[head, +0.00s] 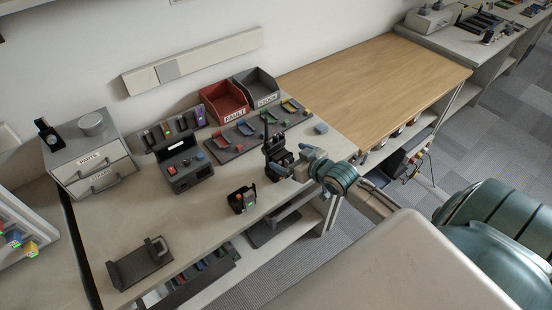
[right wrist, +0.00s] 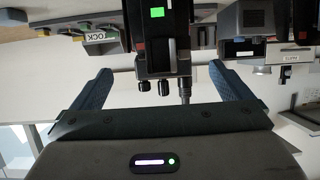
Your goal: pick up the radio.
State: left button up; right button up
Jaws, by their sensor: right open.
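A black handheld radio (head: 272,148) stands upright on the grey bench, its antenna pointing up. In the right wrist view the radio (right wrist: 160,42) shows a green screen, knobs and an antenna, and appears upside down. My right gripper (head: 284,164) is right at the radio, coming from the right. In the wrist view its two dark blue fingers (right wrist: 165,80) are apart, with the radio between them in the picture. I cannot tell whether they touch it. The gripper partly hides the radio in the head view. My left gripper is not in view.
A small black device (head: 242,199) with an orange mark stands in front. A grey charger unit (head: 186,168), a tray of coloured parts (head: 230,143), a red bin (head: 224,99) and a grey bin (head: 257,87) stand behind. A dark stand (head: 139,264) is front left. The wooden tabletop (head: 375,70) is clear.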

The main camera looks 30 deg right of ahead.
jog(key=x, duration=0.1)
jog(key=p+x, duration=0.1)
jog(key=x, duration=0.2)
jog(key=shift+w+a+r+p, duration=0.25)
jog(key=shift+w+p, duration=0.1)
jog(key=shift+w, duration=0.1)
jog(key=shift+w+f, duration=0.25)
jog(key=shift+w, duration=0.05)
jog(key=shift+s, duration=0.1)
jog(key=shift+c, duration=0.7)
jog(key=shift+r, duration=0.1)
jog(key=c, duration=1.2)
notch_tip(320, 180, up, 18)
jog(key=b, duration=0.3)
notch_tip(320, 180, up, 5)
jog(key=p, duration=0.5)
send_over(277, 150)
jog(key=s, duration=0.1)
jog(key=shift+s+r, duration=0.15)
jog(key=shift+r, duration=0.1)
